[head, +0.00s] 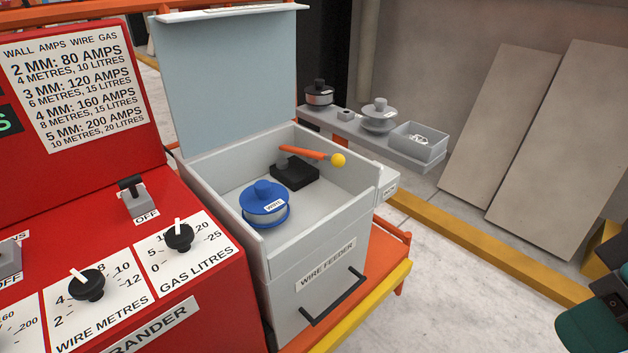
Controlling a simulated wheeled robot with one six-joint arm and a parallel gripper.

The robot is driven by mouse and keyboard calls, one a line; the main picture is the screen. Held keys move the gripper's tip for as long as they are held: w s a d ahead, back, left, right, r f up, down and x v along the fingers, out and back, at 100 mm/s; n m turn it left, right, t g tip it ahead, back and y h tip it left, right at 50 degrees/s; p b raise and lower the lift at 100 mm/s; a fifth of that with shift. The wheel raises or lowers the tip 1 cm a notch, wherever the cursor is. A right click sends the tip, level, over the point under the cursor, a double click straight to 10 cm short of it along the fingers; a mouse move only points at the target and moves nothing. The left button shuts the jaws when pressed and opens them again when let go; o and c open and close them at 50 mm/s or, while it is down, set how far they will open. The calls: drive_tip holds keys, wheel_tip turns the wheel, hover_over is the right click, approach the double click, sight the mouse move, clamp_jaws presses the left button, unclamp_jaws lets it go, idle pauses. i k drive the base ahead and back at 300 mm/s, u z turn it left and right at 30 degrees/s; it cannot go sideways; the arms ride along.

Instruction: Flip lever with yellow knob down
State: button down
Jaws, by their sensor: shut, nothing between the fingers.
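The lever (305,153) is an orange arm with a round yellow knob (338,160) at its right end. It sits inside the open grey wire feeder box (320,274), on a black block (294,175) at the back of the box floor. The lever reaches to the right across the box, and its knob shows near the right wall. I cannot tell how far the knob is above the floor. Nothing touches the lever. My gripper's fingers are not in view; only a dark and teal part of my arm shows at the lower right edge.
A blue wire spool (265,204) sits in the box, left of the lever. The box lid (228,85) stands open behind. A red control panel (205,295) is at left. A grey shelf (345,127) with spools and a bin (418,142) is behind.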

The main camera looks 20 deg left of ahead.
sight(338, 160)
drive_tip(key=u, duration=0.95)
drive_tip(key=i, duration=0.65)
drive_tip(key=z, duration=0.2)
